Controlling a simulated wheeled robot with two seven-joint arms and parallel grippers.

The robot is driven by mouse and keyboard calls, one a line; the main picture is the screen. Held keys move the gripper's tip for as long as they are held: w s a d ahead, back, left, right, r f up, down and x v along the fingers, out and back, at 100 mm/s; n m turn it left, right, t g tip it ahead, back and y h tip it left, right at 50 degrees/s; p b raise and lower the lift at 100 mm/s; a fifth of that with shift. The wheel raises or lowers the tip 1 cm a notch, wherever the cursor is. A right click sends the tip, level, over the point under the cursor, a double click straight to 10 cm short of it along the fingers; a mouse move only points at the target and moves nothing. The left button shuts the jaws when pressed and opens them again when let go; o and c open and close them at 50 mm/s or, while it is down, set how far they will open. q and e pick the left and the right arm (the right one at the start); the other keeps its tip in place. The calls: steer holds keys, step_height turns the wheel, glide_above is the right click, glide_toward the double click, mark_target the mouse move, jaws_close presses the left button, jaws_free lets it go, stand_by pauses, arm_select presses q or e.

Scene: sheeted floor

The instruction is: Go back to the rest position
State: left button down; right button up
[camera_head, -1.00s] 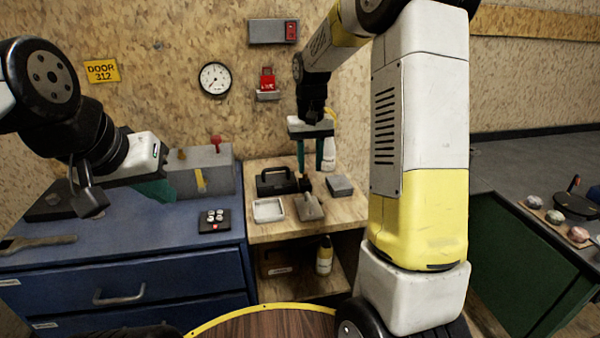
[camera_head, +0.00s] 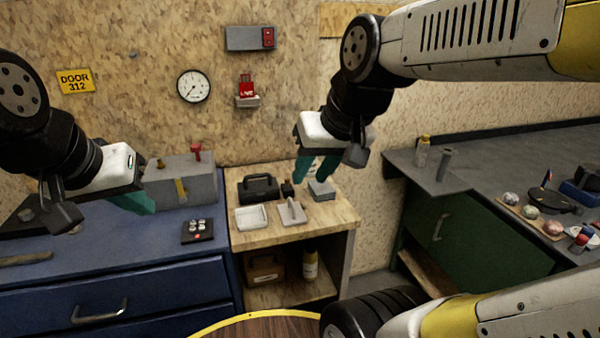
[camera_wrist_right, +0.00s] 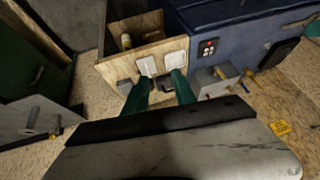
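My right gripper (camera_head: 316,172) hangs in the air in front of the wooden bench in the head view. Its teal fingers are apart and empty, also in the right wrist view (camera_wrist_right: 160,90). The right arm is bent, with links at the upper right and lower right. My left gripper (camera_head: 136,203) is held over the blue cabinet, its teal fingers pointing down and to the right. Its fingers overlap from this side, so I cannot tell their gap.
The wooden bench (camera_head: 330,225) carries a black toolbox (camera_head: 259,188), a white tray (camera_head: 251,217) and small grey blocks. A blue cabinet (camera_head: 150,275) stands left. A grey counter (camera_head: 520,150) with a bottle (camera_head: 422,152) and small items is on the right. Bare floor shows between.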

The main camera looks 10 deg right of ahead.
steer(key=shift+s+a+f+t, duration=0.1)
steer(key=shift+s+f+t, duration=0.05)
steer(key=shift+s, duration=0.4)
steer(key=shift+s+f+t, duration=0.15)
steer(key=shift+s, duration=0.35)
stand_by(0.4)
